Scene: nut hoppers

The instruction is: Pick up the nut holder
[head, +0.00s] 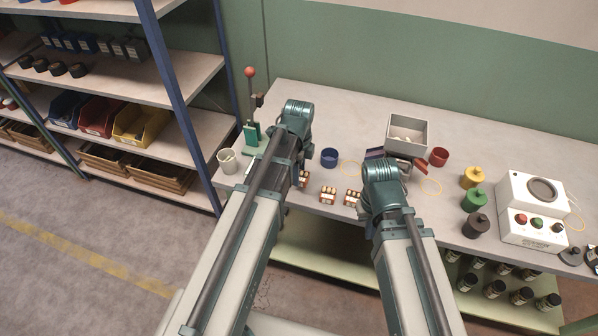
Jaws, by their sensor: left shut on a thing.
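I cannot say for sure which thing is the nut holder. A grey open box (406,149) with small pale pieces inside stands at the back middle of the table. A pale cup (228,161) stands at the table's left end. My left gripper (297,124) is over the left part of the table, its fingers hidden behind its own arm. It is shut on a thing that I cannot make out. My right gripper (383,180) is in front of the grey box. Its fingers are hidden by its wrist, so its opening does not show.
A lever press (251,134) with a red knob stands at the back left. A blue cup (329,158), a red cup (438,157) and small blocks (328,195) lie around the middle. Coloured weights (474,199) and a white box (533,211) with buttons stand at right.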

